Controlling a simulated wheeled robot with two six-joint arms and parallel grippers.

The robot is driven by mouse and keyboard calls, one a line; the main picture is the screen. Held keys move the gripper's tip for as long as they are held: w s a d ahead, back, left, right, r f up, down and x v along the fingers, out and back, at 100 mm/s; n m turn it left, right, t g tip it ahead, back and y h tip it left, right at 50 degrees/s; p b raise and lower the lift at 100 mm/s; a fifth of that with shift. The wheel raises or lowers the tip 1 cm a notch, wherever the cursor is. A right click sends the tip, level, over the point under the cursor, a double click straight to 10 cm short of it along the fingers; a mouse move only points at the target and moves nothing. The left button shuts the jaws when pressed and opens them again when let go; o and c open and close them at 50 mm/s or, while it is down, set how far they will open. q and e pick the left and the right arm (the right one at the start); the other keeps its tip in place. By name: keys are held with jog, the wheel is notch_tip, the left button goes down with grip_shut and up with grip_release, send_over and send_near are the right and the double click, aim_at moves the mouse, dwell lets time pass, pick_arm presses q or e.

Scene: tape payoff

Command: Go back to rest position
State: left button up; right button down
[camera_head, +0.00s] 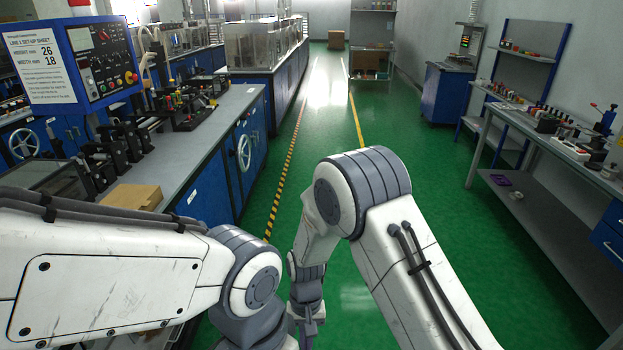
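My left arm comes in from the left and bends at a grey joint near the bottom centre. Its gripper is not in view, hidden below the arm or past the bottom edge. My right arm rises from the bottom right, bends at a grey elbow and hangs down towards the floor. I see nothing held in either arm.
A workbench (222,108) with a control panel (104,60), set-up sheet (40,68) and cardboard piece (132,197) is at left. A grey table (545,140) with tools stands right. The green floor (330,120) between is clear, with a striped line (285,165).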

jog(key=s+d+r+n+t, duration=0.15)
jog(key=s+r, duration=0.35)
jog(key=r, duration=0.5)
jog(key=s+d+r+n, duration=0.1)
jog(key=s+r+n, duration=0.3)
jog(key=r, duration=0.6)
jog(key=s+d+r+n+t+y, duration=0.1)
jog(key=s+d+r, duration=0.2)
jog(key=s, duration=0.5)
jog(key=shift+d+r, duration=0.2)
jog(key=shift+d, duration=0.1)
